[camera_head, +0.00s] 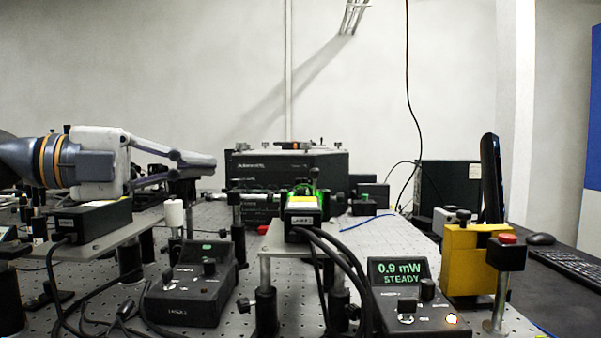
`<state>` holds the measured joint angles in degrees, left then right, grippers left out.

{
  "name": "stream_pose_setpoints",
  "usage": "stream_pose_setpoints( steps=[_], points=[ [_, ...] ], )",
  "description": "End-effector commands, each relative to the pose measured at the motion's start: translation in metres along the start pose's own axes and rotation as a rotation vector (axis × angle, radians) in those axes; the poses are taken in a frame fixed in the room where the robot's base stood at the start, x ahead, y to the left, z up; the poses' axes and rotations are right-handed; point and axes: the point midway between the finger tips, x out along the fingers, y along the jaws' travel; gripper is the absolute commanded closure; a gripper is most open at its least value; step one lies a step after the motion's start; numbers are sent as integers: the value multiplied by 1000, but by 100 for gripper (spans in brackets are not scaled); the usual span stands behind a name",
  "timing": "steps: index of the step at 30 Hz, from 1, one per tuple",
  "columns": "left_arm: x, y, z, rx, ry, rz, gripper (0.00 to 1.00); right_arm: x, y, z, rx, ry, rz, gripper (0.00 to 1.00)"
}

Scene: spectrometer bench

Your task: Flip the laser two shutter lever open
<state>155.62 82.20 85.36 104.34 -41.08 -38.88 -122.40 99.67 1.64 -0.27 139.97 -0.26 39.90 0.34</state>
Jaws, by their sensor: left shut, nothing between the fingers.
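My left gripper (200,167) comes in from the left, with its fingers pointing right. It is shut and empty, held above the bench and left of the central laser head. The laser head (303,215) is a small black box with a pale label on a raised metal plate, with green light behind it. The label is too small to read surely. I cannot make out the shutter lever or its position. Another black laser box (92,220) sits on a plate below my left arm. My right gripper is out of view.
A control box (190,285) with knobs stands front left. Another box, whose display (398,272) reads "0.9 mW STEADY", stands front right. A yellow block (467,262) and a red-topped post (507,250) stand right. The large black spectrometer (287,172) stands behind. Loose cables cross the front.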

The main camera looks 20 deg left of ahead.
Motion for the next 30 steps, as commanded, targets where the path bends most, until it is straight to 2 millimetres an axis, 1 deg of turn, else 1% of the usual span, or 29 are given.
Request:
stream_pose_setpoints(
  steps=[7,10,24,27,30],
  points=[
    [3,1,0,-4,2,2,100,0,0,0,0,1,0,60],
    [14,1,-1,-4,4,4,100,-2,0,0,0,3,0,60],
    [112,-1,-2,-5,4,2,100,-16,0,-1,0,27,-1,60],
    [127,-1,-1,-5,2,1,100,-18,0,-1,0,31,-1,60],
    [136,0,-1,-5,2,2,100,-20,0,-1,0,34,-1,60]
  ],
)
